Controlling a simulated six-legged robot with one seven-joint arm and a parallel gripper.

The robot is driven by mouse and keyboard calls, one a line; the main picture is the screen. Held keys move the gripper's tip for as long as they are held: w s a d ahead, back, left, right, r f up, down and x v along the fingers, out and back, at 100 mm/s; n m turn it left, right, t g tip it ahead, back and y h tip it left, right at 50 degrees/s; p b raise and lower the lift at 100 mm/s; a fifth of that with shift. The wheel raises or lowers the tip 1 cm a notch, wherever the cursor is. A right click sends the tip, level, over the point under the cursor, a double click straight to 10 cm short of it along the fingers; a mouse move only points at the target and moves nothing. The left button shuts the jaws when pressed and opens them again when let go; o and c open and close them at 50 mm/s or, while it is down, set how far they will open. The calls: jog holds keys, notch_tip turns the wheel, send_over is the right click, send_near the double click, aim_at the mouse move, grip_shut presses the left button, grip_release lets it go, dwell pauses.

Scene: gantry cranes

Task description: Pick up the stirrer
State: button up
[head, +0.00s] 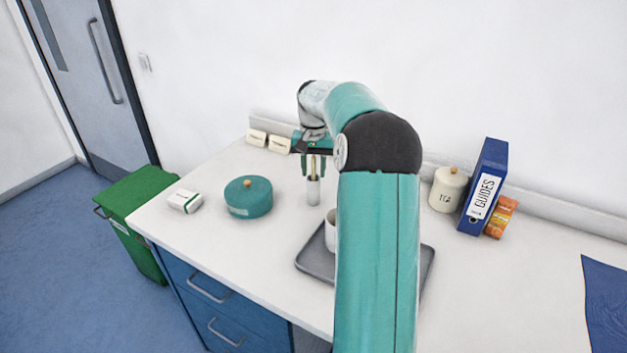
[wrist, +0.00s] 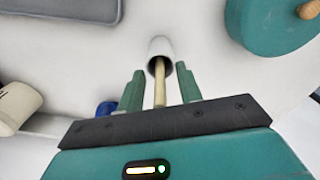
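The stirrer (wrist: 160,85) is a thin, pale wooden stick standing in a narrow, light-coloured cylindrical holder (wrist: 161,48). In the head view the holder (head: 313,192) stands on the white counter, with the stick (head: 313,164) rising from it. My gripper (head: 313,172) points down over the holder. In the wrist view its two green fingers (wrist: 160,70) are apart, one on each side of the stick, with a visible gap on both sides. The gripper is open and holds nothing. The lower end of the stick is hidden inside the holder.
A teal lidded tin (head: 248,199) stands left of the holder, with a small white box (head: 185,201) beyond it. A grey tray (head: 312,263) with a white cup (head: 331,231) is partly behind my arm. Two cards (head: 268,141) stand behind. A jar (head: 447,190) and blue binder (head: 485,185) stand right.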

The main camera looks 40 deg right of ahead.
grip_shut()
dwell(0.3)
